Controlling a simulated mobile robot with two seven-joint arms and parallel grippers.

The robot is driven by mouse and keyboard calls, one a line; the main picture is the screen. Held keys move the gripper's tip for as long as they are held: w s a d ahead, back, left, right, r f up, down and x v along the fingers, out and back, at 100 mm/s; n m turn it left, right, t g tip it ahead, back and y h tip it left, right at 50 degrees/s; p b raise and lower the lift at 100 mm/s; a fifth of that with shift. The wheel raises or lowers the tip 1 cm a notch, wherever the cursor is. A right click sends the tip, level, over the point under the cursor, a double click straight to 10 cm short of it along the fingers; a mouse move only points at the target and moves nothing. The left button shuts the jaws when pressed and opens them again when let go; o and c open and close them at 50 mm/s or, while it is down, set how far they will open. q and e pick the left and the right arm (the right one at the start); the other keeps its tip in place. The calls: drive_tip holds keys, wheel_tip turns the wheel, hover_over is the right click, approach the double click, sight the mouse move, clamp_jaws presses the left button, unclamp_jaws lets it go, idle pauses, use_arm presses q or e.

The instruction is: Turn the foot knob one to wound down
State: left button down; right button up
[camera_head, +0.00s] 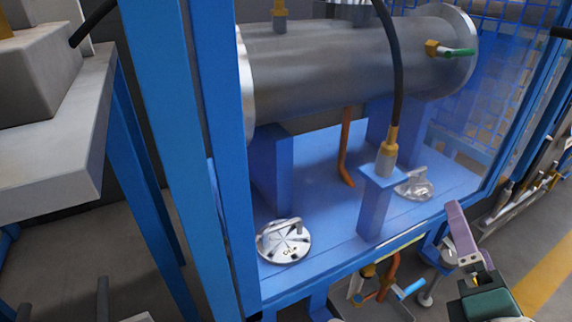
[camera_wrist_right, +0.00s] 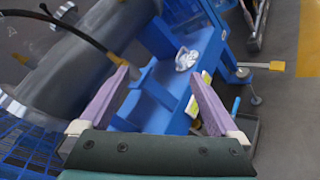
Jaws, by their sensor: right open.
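My right gripper (camera_head: 466,235) is at the lower right of the head view, outside the blue frame. In the right wrist view its two lilac fingers (camera_wrist_right: 160,82) are spread wide with nothing between them. A small levelling foot (camera_head: 425,298) with a round pad stands under the frame's right part, left of the gripper. It also shows in the wrist view (camera_wrist_right: 256,99), beyond the right finger. Two silver discs with handles lie on the blue base, one at front left (camera_head: 284,242) and one farther right (camera_head: 416,185). I cannot tell which part is foot knob one. My left gripper is out of view.
A grey flanged shell (camera_head: 340,65) lies above the blue base. A black hose (camera_head: 396,70) drops to a fitting on a blue post (camera_head: 373,208). Blue uprights (camera_head: 170,120) stand at left. A tray with pipes (camera_head: 370,298) sits below. Open floor (camera_head: 535,250) lies at right.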

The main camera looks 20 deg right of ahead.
drive_tip(key=w+a+f+n+t+y+b, duration=0.15)
drive_tip(key=f+n+b, duration=0.25)
drive_tip(key=f+b, duration=0.6)
drive_tip(key=w+a+f+n+t+y+b, duration=0.1)
drive_tip(key=a+f+n+t+y+b, duration=0.3)
drive_tip(key=f+b, duration=0.6)
drive_tip(key=n+y+b, duration=0.5)
drive_tip(key=n+b, duration=0.4)
drive_tip(key=b, duration=0.4)
approach(330, 320)
drive_tip(key=w+b, duration=0.1)
drive_tip(key=w, duration=0.1)
drive_tip(key=w+b, duration=0.1)
drive_tip(key=w, duration=0.1)
drive_tip(key=w+b, duration=0.1)
drive_tip(key=w, duration=0.2)
drive_tip(key=shift+d+f, duration=0.25)
drive_tip(key=shift+f, duration=0.1)
drive_tip(key=shift+w+r+n, duration=0.1)
drive_tip(key=shift+w+n, duration=0.2)
drive_tip(key=shift+w, duration=0.2)
drive_tip(key=shift+c, duration=0.2)
drive_tip(key=c, duration=1.3)
